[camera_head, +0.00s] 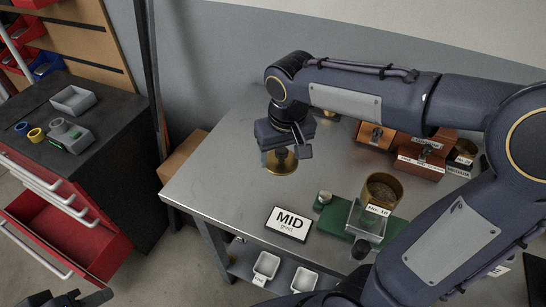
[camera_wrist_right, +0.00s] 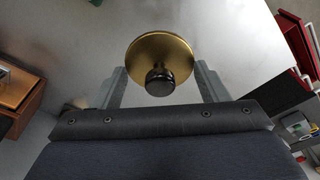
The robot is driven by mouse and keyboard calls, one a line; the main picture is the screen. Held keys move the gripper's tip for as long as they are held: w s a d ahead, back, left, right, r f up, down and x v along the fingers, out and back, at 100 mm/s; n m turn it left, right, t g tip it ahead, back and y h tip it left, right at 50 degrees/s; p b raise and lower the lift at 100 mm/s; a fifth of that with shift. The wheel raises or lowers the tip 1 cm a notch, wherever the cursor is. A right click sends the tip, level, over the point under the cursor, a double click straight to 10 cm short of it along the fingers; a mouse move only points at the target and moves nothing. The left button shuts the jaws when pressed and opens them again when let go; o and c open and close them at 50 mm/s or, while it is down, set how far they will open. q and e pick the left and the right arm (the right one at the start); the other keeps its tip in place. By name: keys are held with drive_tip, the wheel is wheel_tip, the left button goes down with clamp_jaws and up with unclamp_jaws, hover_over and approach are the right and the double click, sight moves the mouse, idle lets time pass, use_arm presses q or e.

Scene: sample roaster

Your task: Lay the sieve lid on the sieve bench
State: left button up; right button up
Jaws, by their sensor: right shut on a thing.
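The sieve lid (camera_head: 282,167) is a round brass disc with a black knob. My right gripper (camera_head: 280,152) is above it, over the left back part of the steel-topped sieve bench (camera_head: 230,190). In the right wrist view the lid (camera_wrist_right: 150,48) lies between the two fingers of my right gripper (camera_wrist_right: 161,75), knob toward the camera. The gripper is shut on the lid; the exact finger contact is hard to see. I cannot tell whether the lid touches the bench top. A dark part at the bottom left edge looks like my left gripper (camera_head: 65,299); its jaws are unclear.
A MID card (camera_head: 288,223), a green base (camera_head: 335,217) and a brass sieve marked No. 16 (camera_head: 383,190) stand toward the bench front. Wooden boxes (camera_head: 375,136) stand at the back right. The bench top left of the card is clear. A dark cabinet (camera_head: 100,140) stands left.

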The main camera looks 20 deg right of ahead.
drive_tip(key=w+f, duration=0.4)
drive_tip(key=w+d+f, duration=0.1)
drive_tip(key=w+f, duration=0.1)
drive_tip(key=shift+w+d+f, duration=0.1)
drive_tip(key=shift+w, duration=0.05)
drive_tip(key=shift+w+f+b, duration=0.15)
drive_tip(key=shift+f, duration=0.8)
drive_tip(key=shift+w+f+b, duration=0.1)
drive_tip(key=shift+f+b, duration=0.05)
drive_tip(key=shift+f, duration=0.75)
drive_tip(key=shift+f, duration=0.15)
drive_tip(key=o, duration=1)
